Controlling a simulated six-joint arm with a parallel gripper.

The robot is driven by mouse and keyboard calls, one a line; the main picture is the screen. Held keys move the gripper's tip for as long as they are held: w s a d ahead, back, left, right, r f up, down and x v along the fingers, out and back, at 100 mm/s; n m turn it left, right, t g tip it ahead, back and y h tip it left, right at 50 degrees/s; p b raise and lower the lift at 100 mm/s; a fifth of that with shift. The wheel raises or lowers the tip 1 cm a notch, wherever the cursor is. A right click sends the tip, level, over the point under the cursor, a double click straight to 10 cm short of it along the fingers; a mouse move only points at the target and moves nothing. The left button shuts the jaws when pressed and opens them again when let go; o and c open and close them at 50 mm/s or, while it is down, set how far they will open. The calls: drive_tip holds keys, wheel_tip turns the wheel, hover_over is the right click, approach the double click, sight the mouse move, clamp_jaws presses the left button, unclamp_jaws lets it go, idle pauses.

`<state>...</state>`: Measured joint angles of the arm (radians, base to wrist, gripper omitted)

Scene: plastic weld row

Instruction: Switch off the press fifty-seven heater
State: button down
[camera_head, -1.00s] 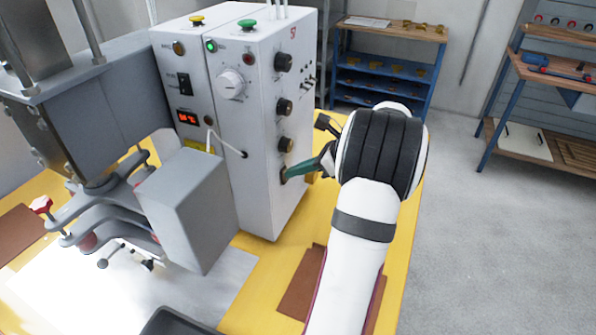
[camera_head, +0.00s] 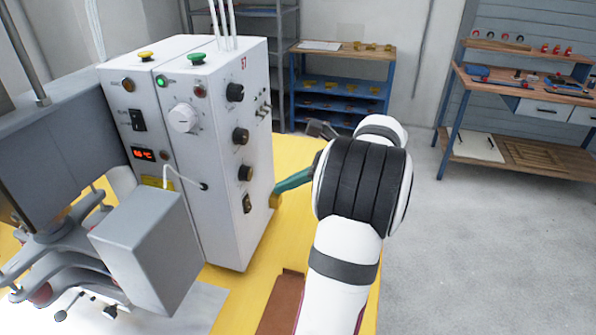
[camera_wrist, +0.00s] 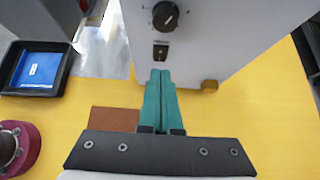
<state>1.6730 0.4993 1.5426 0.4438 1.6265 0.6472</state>
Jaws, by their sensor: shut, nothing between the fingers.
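The white control box (camera_head: 222,185) bears a red mark that reads like 57 near its top right corner. A small dark rocker switch (camera_head: 247,203) sits low on its face, below a column of black knobs. The switch also shows in the wrist view (camera_wrist: 160,51), under a knob (camera_wrist: 165,15); its label and position are too small to tell. My gripper (camera_head: 277,190) has green fingers, shut and empty, to the right of the switch and apart from it. In the wrist view the fingertips (camera_wrist: 161,74) point toward the switch from just below it.
A green lamp (camera_head: 161,81) and a red display (camera_head: 143,154) are lit on the box. The grey press (camera_head: 45,150) stands at left. A black tray (camera_wrist: 62,75) and a dark red spool (camera_wrist: 14,145) lie on the yellow table. A brown mat (camera_wrist: 114,119) is under my gripper.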

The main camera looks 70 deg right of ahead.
drive_tip(key=s+r, duration=0.1)
drive_tip(key=r, duration=0.1)
drive_tip(key=s+r, duration=0.2)
drive_tip(key=shift+s+r, duration=0.3)
drive_tip(key=shift+r, duration=0.05)
